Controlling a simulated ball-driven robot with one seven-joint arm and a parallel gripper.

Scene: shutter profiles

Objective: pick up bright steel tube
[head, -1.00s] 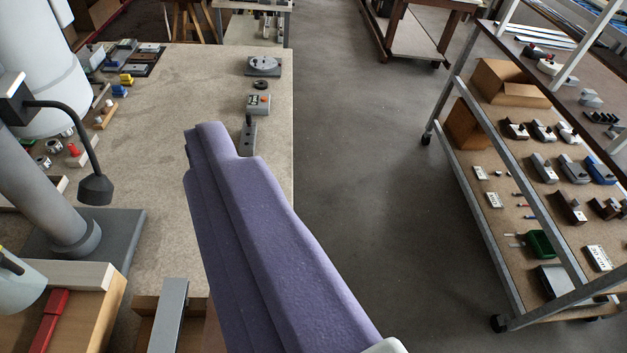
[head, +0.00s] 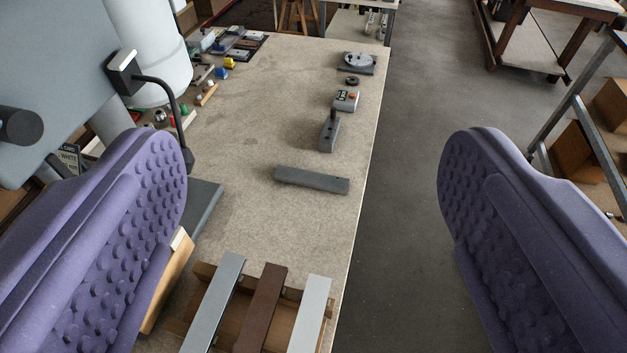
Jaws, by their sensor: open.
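My gripper (head: 315,160) is wide open and empty, with one purple studded finger at each side of the view. Several profile bars are in view. A pale silver bar (head: 311,314), the brightest one, lies at the right end of a wooden rack; it looks like the bright steel tube. A brown bar (head: 263,308) lies beside it, and a blue-grey bar (head: 213,302) lies at the left. All three are low in the view, between the fingers and apart from them. Their near ends are cut off by the frame.
The wooden rack (head: 204,270) stands on the speckled table (head: 255,115). A dark grey bar (head: 312,180) lies alone beyond it. A grey block (head: 329,133) and a small device (head: 346,99) stand farther back. Open floor (head: 425,150) lies to the right.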

